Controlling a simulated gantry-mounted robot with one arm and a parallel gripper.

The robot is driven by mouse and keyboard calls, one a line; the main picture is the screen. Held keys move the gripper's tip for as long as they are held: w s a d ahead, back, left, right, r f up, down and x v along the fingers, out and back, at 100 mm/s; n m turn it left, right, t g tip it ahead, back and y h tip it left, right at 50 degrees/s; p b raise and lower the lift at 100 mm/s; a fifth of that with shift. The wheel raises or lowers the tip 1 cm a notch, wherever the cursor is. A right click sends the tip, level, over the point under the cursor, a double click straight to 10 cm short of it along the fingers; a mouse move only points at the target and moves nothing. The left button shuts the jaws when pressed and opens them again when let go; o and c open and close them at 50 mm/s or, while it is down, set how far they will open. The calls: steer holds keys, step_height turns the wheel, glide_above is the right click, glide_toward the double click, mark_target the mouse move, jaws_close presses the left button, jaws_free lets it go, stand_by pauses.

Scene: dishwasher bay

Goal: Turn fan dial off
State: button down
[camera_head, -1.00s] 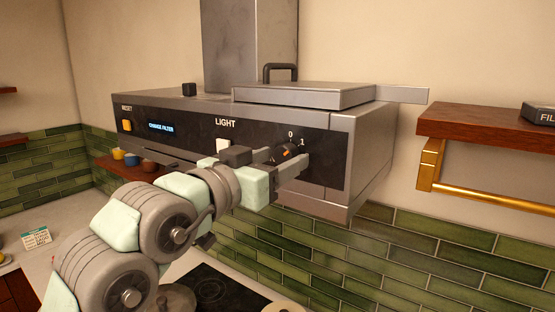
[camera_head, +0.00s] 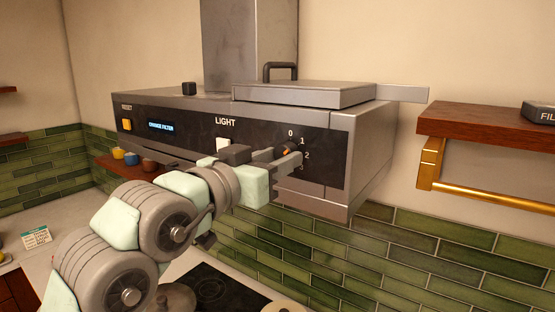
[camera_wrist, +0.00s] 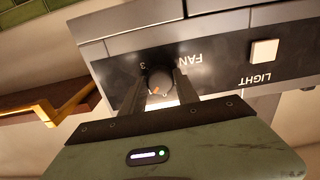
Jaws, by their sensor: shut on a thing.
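The fan dial (camera_head: 289,145) is a black round knob with an orange mark on the hood's front panel. The wrist view shows the dial (camera_wrist: 160,79) upside down, beside the word FAN and a 3. My gripper (camera_head: 277,157) is shut on the dial, one finger on each side. In the wrist view my gripper (camera_wrist: 160,88) also has its fingers either side of the knob. The fingers hide part of the dial, so I cannot tell exactly which number the mark points to.
The white light switch (camera_head: 223,145) sits just left of my gripper. A filter box (camera_head: 303,94) with a black handle lies on the hood. A wooden shelf (camera_head: 480,119) with a brass rail (camera_head: 490,198) is at the right. A cooktop (camera_head: 212,287) lies below.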

steer(key=shift+r+n+p, duration=0.15)
steer(key=shift+n+p, duration=0.8)
steer(key=shift+n, duration=3.35)
steer(key=shift+d, duration=0.1)
steer(key=c, duration=0.9)
jaws_free()
steer(key=b+v, duration=0.1)
steer(key=v, duration=1)
